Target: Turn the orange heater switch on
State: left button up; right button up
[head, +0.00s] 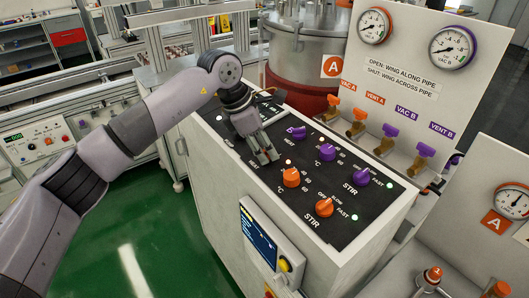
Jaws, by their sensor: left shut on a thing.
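The black control panel (352,196) lies on top of a white cabinet. My left gripper (266,158) points down at its near-left part, beside a "HEAT" label. Its fingers are shut at the place in the orange row that matches the purple heater switch (297,132) in the row behind. The orange heater switch is hidden by the fingers, so its position cannot be read. To the right in the same row are the orange temperature knob (291,177) and the orange stir knob (324,208). My right gripper is not in view.
Purple temperature (327,152) and stir (362,177) knobs stand close behind. Orange (356,129) and purple (387,140) valve handles line the back under two gauges. A screen box (259,240) with a yellow-and-red button hangs on the cabinet front. A steel vessel (305,50) stands behind.

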pick_arm(q)
jog(key=shift+m, duration=0.4)
jog(key=o, duration=1)
jog(key=shift+o, duration=0.2)
jog(key=shift+r, duration=0.1)
jog(key=v, duration=1.2)
jog(key=shift+w, duration=0.1)
